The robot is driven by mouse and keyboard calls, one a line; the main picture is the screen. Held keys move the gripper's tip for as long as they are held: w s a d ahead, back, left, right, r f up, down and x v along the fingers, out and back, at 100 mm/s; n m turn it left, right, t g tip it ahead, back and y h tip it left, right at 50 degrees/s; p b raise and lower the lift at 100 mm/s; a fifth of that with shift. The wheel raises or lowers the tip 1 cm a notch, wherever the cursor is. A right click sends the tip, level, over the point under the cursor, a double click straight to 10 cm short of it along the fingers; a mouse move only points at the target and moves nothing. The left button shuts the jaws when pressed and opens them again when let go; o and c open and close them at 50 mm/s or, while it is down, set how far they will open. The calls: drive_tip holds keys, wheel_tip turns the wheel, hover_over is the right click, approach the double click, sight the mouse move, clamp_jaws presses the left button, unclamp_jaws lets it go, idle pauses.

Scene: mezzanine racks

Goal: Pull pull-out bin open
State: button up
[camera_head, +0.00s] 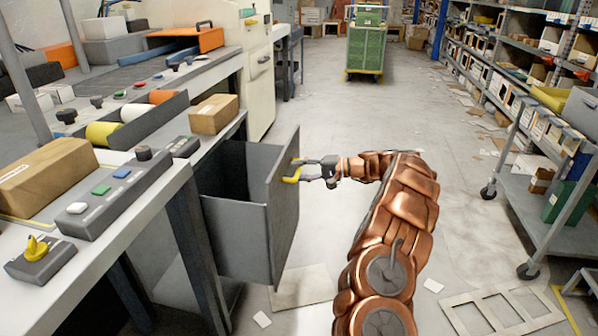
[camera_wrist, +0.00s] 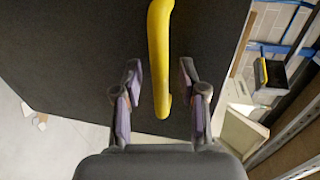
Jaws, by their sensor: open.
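The grey pull-out bin (camera_head: 240,228) stands out from under the workbench, and its dark inside shows from above. Its front panel (camera_head: 284,205) faces my arm and carries a yellow handle (camera_head: 293,171). My gripper (camera_head: 306,171) is at the handle, reaching in from the right. In the wrist view the yellow handle (camera_wrist: 160,62) lies between the two fingers of my gripper (camera_wrist: 158,88), with a gap on each side. The fingers are open. The dark front panel (camera_wrist: 80,60) fills most of the wrist view.
The workbench (camera_head: 130,215) on the left holds cardboard boxes (camera_head: 214,114) and button panels (camera_head: 118,190). A grey cart (camera_head: 550,200) stands at the right before shelving. A green crate trolley (camera_head: 366,45) is farther back. The middle aisle floor is mostly clear, with scattered paper.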

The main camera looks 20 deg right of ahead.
drive_tip(key=v, duration=1.1)
drive_tip(key=shift+d, duration=0.15)
drive_tip(key=shift+s, duration=0.15)
drive_tip(key=s+a+r+n+g+p, duration=0.25)
drive_tip(key=s+a+r+p, duration=0.2)
drive_tip(key=a+r, duration=0.4)
drive_tip(key=s+a+r+n+g+h+p, duration=0.1)
drive_tip(key=s+a+r+g+p, duration=0.4)
drive_tip(key=a, duration=0.7)
drive_tip(key=s+a+r+n+g+p, duration=0.25)
drive_tip(key=s+a+r, duration=0.25)
drive_tip(key=a+r, duration=0.5)
drive_tip(key=s+a+r+n+g+h+p, duration=0.15)
drive_tip(key=s+h+p, duration=0.3)
drive_tip(key=s, duration=0.75)
drive_tip(key=s+a+r+h+p, duration=0.1)
drive_tip(key=s+a+h+p, duration=0.15)
drive_tip(key=s+p, duration=0.6)
drive_tip(key=s+d+h+p, duration=0.1)
drive_tip(key=s+d+h, duration=0.1)
drive_tip(key=s+d, duration=0.2)
drive_tip(key=s+d+r+h+p, duration=0.1)
drive_tip(key=s+d, duration=0.3)
drive_tip(key=s, duration=0.5)
drive_tip(key=shift+h, duration=0.8)
